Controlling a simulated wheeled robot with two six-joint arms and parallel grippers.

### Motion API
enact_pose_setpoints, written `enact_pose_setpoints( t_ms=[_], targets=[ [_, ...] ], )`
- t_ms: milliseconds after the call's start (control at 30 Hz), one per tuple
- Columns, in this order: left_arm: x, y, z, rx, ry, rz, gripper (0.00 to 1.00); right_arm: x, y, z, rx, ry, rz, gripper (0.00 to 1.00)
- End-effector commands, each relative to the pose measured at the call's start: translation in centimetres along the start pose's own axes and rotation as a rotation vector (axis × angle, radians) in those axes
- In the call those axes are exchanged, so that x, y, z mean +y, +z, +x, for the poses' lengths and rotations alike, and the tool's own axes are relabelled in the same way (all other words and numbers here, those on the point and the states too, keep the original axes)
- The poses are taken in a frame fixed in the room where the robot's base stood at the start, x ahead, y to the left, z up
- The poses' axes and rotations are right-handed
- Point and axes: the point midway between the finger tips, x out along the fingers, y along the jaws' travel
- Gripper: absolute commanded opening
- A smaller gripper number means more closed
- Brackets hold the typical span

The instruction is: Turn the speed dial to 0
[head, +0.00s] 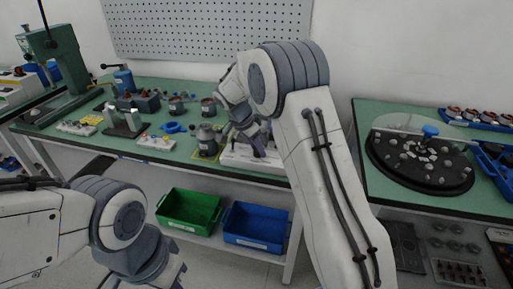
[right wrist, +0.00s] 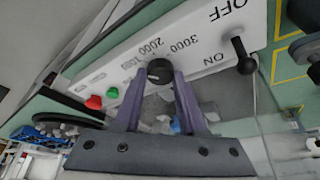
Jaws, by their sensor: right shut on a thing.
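The speed dial (right wrist: 160,71) is a round black knob on a white control panel (right wrist: 197,35). In the right wrist view, "2000" and "3000" are printed beside it, upside down. My right gripper (right wrist: 160,84) is shut on the dial, with a purple-grey finger on either side. A light mark shows on the dial, but I cannot read its setting. In the head view, my right gripper (head: 254,141) reaches down to the white control box (head: 240,158) on the green bench and hides part of it. My left arm is at lower left; its fingers are outside the picture.
A black lever (right wrist: 243,54) leans toward "ON" on the panel. Red (right wrist: 93,102) and green (right wrist: 112,93) buttons sit near the dial. A dark motor (head: 207,139) stands left of the box. Green (head: 188,209) and blue (head: 255,226) bins are below.

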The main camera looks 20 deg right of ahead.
Motion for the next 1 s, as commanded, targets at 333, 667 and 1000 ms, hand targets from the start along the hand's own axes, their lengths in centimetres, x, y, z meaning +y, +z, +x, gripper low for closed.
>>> enact_pose_setpoints(
  t_ms=[333, 667, 1000],
  targets=[
    [-0.1, 0.1, 1.0, 0.000, 0.000, 0.000, 0.00, 0.0, 0.0, 0.0, 0.001, -0.053, -0.114, 0.00],
    [-0.1, 0.1, 1.9, 0.000, 0.000, 0.000, 0.00, 0.1, -0.1, -0.1, 0.002, -0.163, -0.374, 0.00],
    [-0.1, 0.1, 0.9, 0.000, 0.000, 0.000, 0.00, 0.2, -0.3, -0.3, 0.003, -0.268, -0.628, 0.00]
  ],
)
